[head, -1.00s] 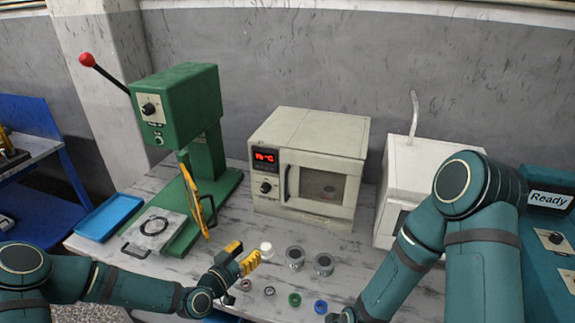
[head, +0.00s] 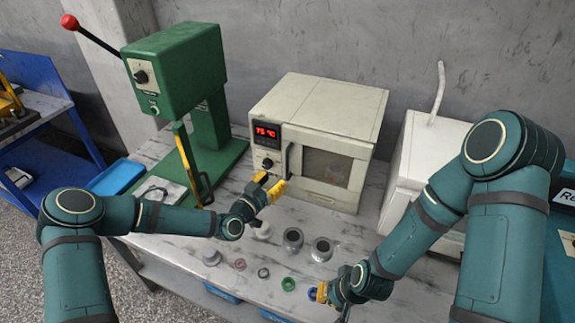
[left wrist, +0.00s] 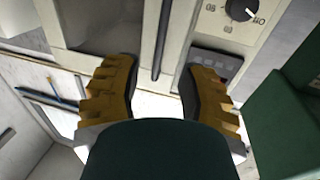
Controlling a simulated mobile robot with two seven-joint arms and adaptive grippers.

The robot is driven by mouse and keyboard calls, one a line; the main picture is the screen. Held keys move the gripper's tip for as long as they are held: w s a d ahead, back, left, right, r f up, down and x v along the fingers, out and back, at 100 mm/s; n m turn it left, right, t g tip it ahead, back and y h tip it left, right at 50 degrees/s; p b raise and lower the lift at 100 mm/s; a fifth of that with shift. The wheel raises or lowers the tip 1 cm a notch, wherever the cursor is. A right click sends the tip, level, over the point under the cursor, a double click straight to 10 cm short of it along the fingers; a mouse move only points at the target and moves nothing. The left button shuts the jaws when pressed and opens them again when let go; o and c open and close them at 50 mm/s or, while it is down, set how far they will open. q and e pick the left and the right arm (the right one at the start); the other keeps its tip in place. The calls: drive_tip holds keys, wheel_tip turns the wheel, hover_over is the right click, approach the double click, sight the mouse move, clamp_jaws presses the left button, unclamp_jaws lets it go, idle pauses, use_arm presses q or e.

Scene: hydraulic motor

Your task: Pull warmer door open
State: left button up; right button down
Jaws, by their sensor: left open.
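The warmer (head: 323,117) is a cream box with a red temperature display. Its door (head: 325,170), with a dark window, looks shut. The dark upright door handle (head: 289,160) is on the door's left side. My left gripper (head: 272,188) is open and empty, in front of the handle's lower part. In the left wrist view, the handle (left wrist: 163,42) runs between the two yellow fingers of the left gripper (left wrist: 158,78); I see no contact. My right gripper (head: 320,292) is low near the table's front edge, partly hidden by its own arm, and its jaws are unclear.
A green press (head: 180,75) with a red-knobbed lever stands left of the warmer. A white machine (head: 440,140) stands right of it, partly behind my right arm. Several small metal cups (head: 293,240) and coloured rings (head: 288,284) lie on the table (head: 225,262) before the warmer.

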sight(287, 178)
use_arm(q)
drive_tip(key=x, duration=0.8)
clamp_jaws()
